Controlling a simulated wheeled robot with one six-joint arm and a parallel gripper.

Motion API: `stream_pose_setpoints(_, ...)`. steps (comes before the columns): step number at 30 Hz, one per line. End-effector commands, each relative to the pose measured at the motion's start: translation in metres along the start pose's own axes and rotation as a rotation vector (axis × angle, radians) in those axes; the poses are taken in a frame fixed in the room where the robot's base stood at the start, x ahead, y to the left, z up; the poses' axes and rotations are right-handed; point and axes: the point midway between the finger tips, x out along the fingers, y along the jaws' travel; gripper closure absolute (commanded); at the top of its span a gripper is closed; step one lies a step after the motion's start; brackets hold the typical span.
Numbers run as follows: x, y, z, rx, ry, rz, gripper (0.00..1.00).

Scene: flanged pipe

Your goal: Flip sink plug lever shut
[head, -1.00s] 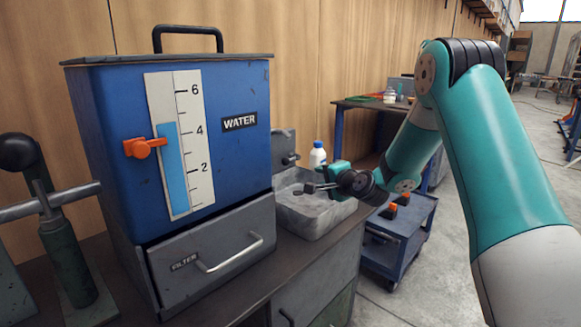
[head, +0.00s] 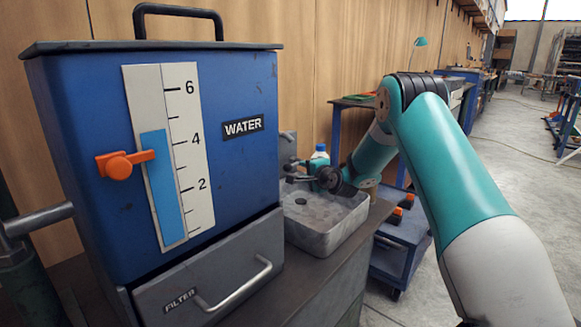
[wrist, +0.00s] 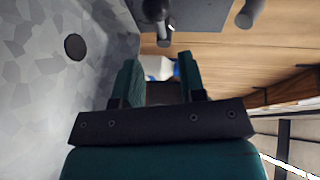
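The sink (head: 340,232) is a grey metal basin on the bench, right of the blue tank. Its dark round drain hole (head: 300,201) also shows at the upper left of the wrist view (wrist: 75,47). A grey plate (wrist: 205,14) behind the sink carries a dark knobbed part (wrist: 157,12), which may be the plug lever; its position cannot be told. My gripper (wrist: 160,75) is open, with two teal fingers apart and nothing held between them. In the head view my gripper (head: 300,178) is small, over the sink's back side near the plate.
The blue water tank (head: 260,185) with an orange pointer (head: 119,165) and a filter drawer (head: 215,280) fills the left. A white bottle with a blue cap (head: 319,157) stands behind the sink. A blue cart (head: 405,245) stands at the right. The basin is empty.

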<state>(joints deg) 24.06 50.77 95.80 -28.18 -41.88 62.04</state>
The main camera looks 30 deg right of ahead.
Motion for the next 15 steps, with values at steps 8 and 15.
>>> stream_pose_setpoints(8, 0.059, 0.001, 0.002, -0.002, -0.002, -0.002, 0.62)
stream_pose_setpoints(15, 0.090, 0.001, 0.003, -0.001, -0.003, -0.001, 0.62)
